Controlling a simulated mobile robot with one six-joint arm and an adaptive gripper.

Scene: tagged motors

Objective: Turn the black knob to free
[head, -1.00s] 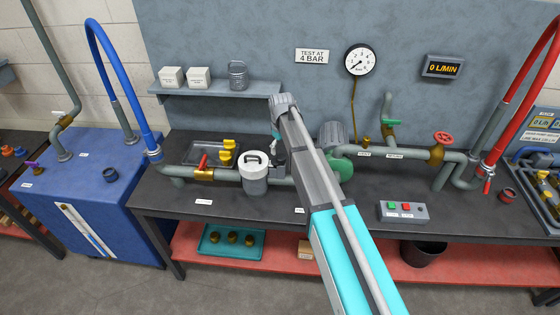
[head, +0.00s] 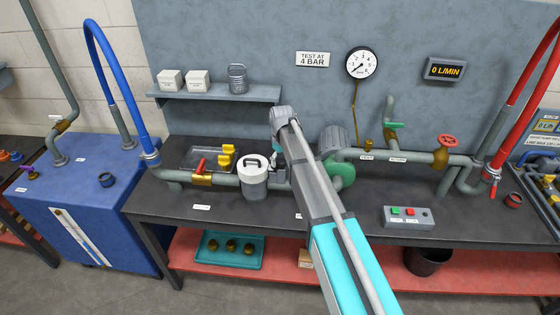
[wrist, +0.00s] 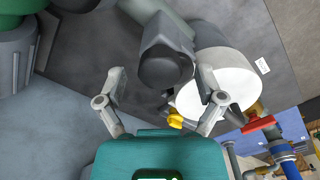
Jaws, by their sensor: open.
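In the wrist view a dark knob with a round black end (wrist: 166,66) stands out from a dark grey body, between the fingers of my gripper (wrist: 162,78). The two grey fingers are spread wide, one on each side. I see bare space between each fingertip and the knob, and nothing is held. In the head view my gripper (head: 279,152) points down behind the pipe line, right of the white canister (head: 254,180). My arm and the fittings hide the knob there, and I cannot read its setting in either view.
The white lid (wrist: 225,75) is close right of the knob in the wrist view. A red valve handle (head: 200,165) and yellow parts (head: 227,157) are left of the canister. A green pump (head: 342,174) is right of my arm. The bench front is mostly clear.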

